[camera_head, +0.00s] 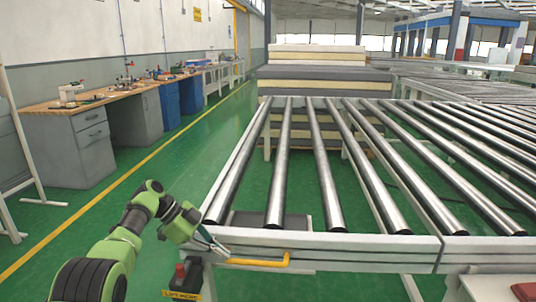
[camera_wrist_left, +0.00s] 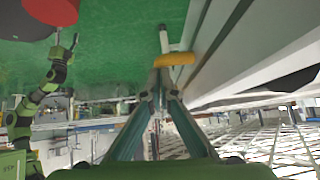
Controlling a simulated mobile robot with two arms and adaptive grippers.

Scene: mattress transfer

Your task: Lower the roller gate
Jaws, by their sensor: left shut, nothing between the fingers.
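The roller section (camera_head: 325,190) lies in front of me in the head view, with long silver rollers and a pale front beam (camera_head: 330,243). A yellow handle (camera_head: 262,262) sits along that beam's lower left end. It also shows in the left wrist view (camera_wrist_left: 176,59), just beyond my fingertips. My left gripper (camera_head: 224,250) is shut and empty by the beam's left corner, close beside the handle's left end; I cannot tell whether they touch. A green arm with a small gripper (camera_wrist_left: 76,40) shows in the left wrist view; its jaws are too small to read.
A red-topped control box (camera_head: 180,272) with a yellow label stands below my left gripper. Stacked mattresses (camera_head: 315,80) lie behind the rollers. Workbenches (camera_head: 100,105) line the left wall. The green floor between the benches and rollers is clear.

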